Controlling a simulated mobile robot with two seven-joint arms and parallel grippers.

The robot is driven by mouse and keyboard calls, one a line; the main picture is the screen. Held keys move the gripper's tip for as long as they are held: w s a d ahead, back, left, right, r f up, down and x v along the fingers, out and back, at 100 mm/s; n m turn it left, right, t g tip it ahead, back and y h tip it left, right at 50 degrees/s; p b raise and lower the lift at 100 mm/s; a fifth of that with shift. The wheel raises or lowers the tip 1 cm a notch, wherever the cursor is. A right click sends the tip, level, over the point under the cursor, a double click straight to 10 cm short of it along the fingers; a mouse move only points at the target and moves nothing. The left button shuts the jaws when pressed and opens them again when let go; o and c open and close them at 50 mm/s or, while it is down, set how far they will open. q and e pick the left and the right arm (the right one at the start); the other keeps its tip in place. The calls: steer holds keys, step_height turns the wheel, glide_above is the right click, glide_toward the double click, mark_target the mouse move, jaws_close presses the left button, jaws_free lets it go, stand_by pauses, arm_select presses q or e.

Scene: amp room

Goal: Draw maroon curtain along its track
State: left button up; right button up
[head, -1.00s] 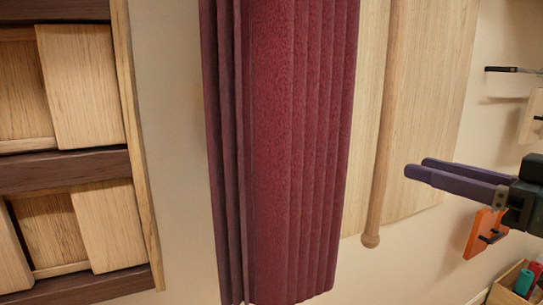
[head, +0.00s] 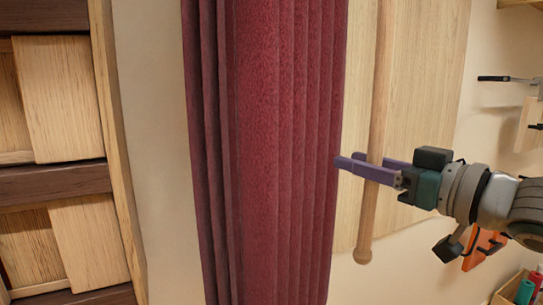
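The maroon curtain (head: 262,150) hangs in vertical folds at the picture's centre, its top and bottom cut off by the frame. A pale wooden rod (head: 383,80) with a knobbed lower end hangs just right of it. My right gripper (head: 345,161) comes in from the right at the rod's lower part. Its purple fingers lie across the rod, one in front and the other seemingly behind it. The fingertips reach the curtain's right edge in the picture; contact is unclear. Whether the fingers grip the rod cannot be told. The track and my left gripper are out of view.
A wooden lattice unit (head: 70,130) stands at the left, with bare wall (head: 150,150) between it and the curtain. A light wood panel (head: 430,90) is behind the rod. Wall-hung tools (head: 505,79) and a box (head: 508,288) are at the far right.

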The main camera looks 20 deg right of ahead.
steer(key=shift+w+a, duration=0.1)
steer(key=shift+w, duration=0.35)
jaws_close()
stand_by(1.2)
